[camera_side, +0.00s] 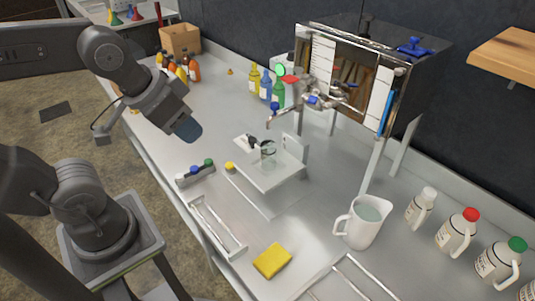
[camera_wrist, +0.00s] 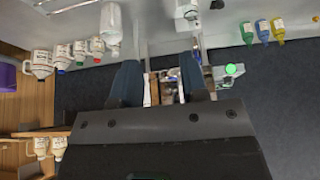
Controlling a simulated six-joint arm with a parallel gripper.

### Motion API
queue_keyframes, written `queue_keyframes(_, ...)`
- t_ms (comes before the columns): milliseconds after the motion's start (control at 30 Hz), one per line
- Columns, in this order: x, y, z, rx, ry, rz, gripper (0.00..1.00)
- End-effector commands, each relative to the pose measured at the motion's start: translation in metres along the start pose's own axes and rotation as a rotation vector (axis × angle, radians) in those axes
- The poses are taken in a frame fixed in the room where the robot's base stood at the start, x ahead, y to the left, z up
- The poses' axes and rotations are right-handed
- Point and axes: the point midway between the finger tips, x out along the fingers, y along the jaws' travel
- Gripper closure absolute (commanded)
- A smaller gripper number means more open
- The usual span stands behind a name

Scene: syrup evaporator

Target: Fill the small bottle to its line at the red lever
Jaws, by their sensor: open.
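A small clear vessel (camera_side: 268,150), apparently the small bottle, stands on a white raised stand (camera_side: 275,176) below the taps. Its fill line and contents are too small to make out. The red lever (camera_side: 290,78) sits on a tap at the left end of the evaporator tank (camera_side: 345,75). My gripper (camera_side: 187,129) is in the air left of the stand, well apart from the vessel. In the wrist view my gripper (camera_wrist: 161,80) has its two dark blue fingers apart with nothing held between them.
Blue levers (camera_side: 312,100) sit on other taps. A white pitcher (camera_side: 364,222) stands front right, near several white jugs (camera_side: 456,230). Coloured bottles (camera_side: 265,86) stand behind the stand. A yellow sponge (camera_side: 272,260) and a rack (camera_side: 217,228) lie in front.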

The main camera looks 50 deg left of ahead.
Motion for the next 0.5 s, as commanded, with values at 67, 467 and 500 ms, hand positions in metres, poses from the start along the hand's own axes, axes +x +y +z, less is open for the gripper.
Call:
queue_keyframes(67,0.000,0.000,0.000,0.000,0.000,0.000,0.62)
queue_keyframes(467,-0.026,-0.006,-0.074,-0.216,-0.068,-0.017,1.00)
queue_keyframes(500,-0.030,-0.007,-0.087,-0.258,-0.081,-0.021,1.00)
